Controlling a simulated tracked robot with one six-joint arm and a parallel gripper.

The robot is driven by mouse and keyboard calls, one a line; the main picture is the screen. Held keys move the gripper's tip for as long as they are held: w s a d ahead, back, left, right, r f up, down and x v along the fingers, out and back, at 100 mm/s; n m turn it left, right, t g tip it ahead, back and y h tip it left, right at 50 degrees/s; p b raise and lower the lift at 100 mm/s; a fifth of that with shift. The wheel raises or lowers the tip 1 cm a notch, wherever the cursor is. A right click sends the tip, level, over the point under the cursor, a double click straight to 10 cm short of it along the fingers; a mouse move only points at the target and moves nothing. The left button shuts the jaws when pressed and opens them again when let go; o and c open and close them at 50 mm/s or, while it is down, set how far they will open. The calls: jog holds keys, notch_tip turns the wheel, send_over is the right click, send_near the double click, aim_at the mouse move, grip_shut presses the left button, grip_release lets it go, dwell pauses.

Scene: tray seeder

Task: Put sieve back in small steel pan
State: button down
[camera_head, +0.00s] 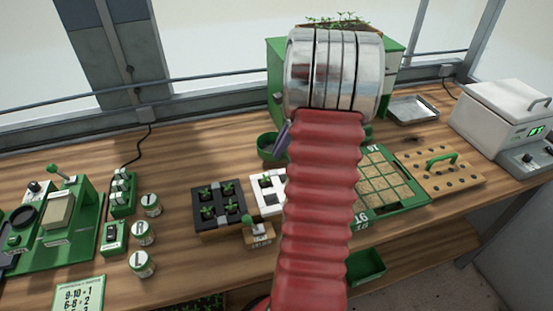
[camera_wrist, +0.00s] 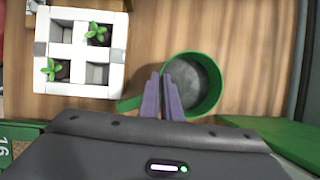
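The sieve (camera_wrist: 213,106), a green round rim with a grey inside and a short green handle, lies below my gripper in the wrist view. In the head view part of its green side (camera_head: 266,148) shows left of my arm. My gripper (camera_wrist: 163,85) has two purple fingers close together over the sieve's left rim, near the handle. Whether they pinch it or only hang above it cannot be told. In the head view one fingertip (camera_head: 282,138) shows beside my red arm. A shallow steel pan (camera_head: 413,108) stands empty at the back right of the bench.
A white seedling tray (camera_wrist: 75,75) lies left of the sieve, with a black one (camera_head: 218,228) further left. A green grid tray (camera_head: 408,213) and a wooden board with a green handle (camera_head: 440,172) lie right of my arm. A white device (camera_head: 505,110) stands right of the pan.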

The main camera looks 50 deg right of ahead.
jog(key=shift+f, duration=1.9)
jog(key=c, duration=2)
grip_release()
jog(key=v, duration=1.2)
jog(key=shift+a, duration=0.1)
